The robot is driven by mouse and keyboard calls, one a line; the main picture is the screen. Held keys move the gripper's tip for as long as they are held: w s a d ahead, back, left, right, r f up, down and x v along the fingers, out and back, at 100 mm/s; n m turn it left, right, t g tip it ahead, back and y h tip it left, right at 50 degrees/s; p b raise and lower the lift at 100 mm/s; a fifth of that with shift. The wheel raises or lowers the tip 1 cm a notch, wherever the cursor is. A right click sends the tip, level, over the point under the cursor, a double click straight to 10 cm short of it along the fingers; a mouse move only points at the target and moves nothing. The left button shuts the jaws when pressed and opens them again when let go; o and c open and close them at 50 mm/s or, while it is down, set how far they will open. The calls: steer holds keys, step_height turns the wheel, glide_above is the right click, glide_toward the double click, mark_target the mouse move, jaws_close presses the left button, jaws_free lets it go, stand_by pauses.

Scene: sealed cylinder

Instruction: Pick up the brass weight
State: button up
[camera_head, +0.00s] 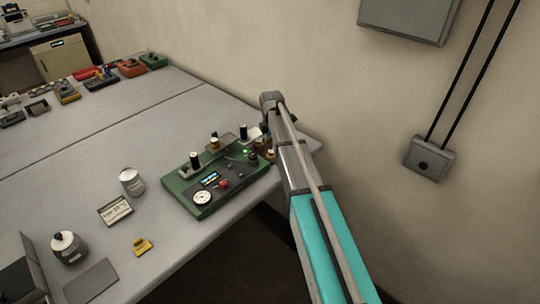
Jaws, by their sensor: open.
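Several small brass-coloured pieces stand on a green instrument box (186,207) on the grey table. One brass piece (214,143) is near its back edge, and another brass piece (270,154) is at its right end, close to my arm. I cannot tell which is the brass weight. My gripper (264,142) is small and dark in this view, over the right end of the box, partly hidden by my arm. It is open. Whether its fingers surround or touch anything is too small to tell.
Black-topped posts (195,161) stand up from the box. The wall is close behind the table's right end. The table's middle is clear.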

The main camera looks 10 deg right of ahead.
mark_target(271, 151)
steer(key=shift+s+f+b, duration=0.1)
steer(key=shift+f+b, duration=2.35)
steer(key=shift+f, duration=0.1)
jaws_close()
